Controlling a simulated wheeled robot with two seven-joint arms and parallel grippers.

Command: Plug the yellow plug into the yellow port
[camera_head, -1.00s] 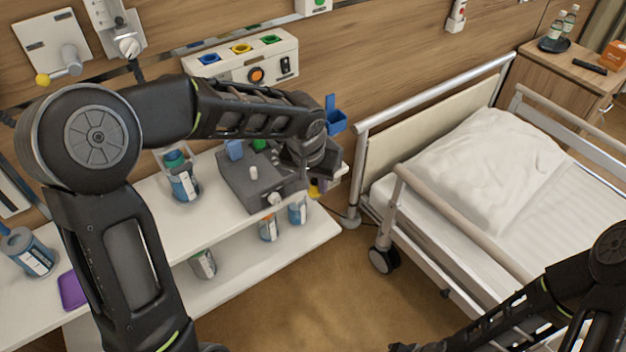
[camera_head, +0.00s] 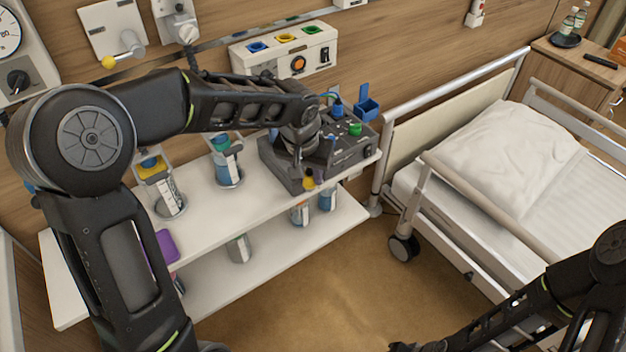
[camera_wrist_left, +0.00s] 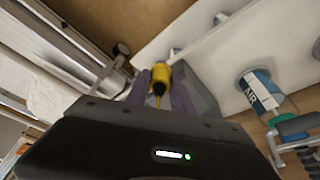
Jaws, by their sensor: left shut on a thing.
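The yellow plug (camera_head: 309,181) is in my left gripper (camera_head: 303,168), in front of the dark device box on the shelf. In the left wrist view the yellow plug (camera_wrist_left: 160,78) shows between the fingers of the left gripper (camera_wrist_left: 160,98), with a thin tip towards the camera. The yellow port (camera_head: 286,38) is the middle of three coloured ports on a white wall unit (camera_head: 274,67), between blue and green. The plug is apart from it, lower down.
The dark device box (camera_head: 350,150) carries a blue plug (camera_head: 337,108) and a green plug (camera_head: 355,129). Labelled bottles, including one (camera_head: 228,170), stand on the white shelf (camera_head: 205,207). A blue holder (camera_head: 367,109) is behind the box. The bed (camera_head: 480,170) is at the right.

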